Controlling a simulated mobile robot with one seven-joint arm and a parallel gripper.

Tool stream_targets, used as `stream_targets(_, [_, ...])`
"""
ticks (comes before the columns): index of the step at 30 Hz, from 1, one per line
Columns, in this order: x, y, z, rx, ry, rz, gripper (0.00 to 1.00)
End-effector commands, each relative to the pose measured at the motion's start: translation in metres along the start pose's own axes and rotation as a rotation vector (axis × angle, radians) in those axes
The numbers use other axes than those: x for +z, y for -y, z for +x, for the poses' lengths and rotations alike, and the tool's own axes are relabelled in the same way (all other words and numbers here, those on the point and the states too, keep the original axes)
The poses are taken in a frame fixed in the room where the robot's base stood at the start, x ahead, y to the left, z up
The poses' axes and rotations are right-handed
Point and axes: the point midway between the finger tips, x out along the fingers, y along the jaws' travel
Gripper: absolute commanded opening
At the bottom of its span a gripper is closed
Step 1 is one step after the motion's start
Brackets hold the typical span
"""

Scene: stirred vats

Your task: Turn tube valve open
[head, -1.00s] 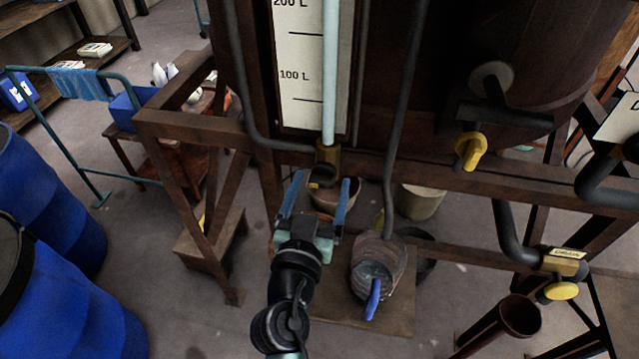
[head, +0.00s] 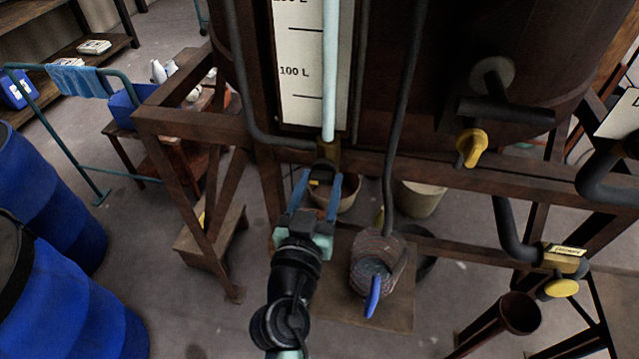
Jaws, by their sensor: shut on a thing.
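The level tube (head: 329,75) runs up the front of a white scale marked 100 L. At its foot is a brass fitting (head: 328,152) with a dark valve handle (head: 321,176) below it. My gripper (head: 320,182) has its two blue fingers shut on the dark handle, one finger on each side. The fingers hide part of the handle, and its exact angle is hard to tell.
A yellow-handled valve (head: 470,149) sits on the vat to the right, and another yellow valve (head: 561,288) lies lower right. A dark wooden beam (head: 430,172) crosses behind my gripper. Blue barrels (head: 75,290) stand at left.

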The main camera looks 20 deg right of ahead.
Motion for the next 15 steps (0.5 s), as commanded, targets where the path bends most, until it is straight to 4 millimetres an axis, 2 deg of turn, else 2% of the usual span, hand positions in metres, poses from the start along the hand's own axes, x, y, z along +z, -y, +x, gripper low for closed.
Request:
stream_targets(8, [0.0018, 0.0008, -0.0003, -0.001, 0.001, -0.173, 0.00])
stream_targets(15, [0.0013, 0.0007, -0.0005, -0.001, 0.001, -0.398, 0.00])
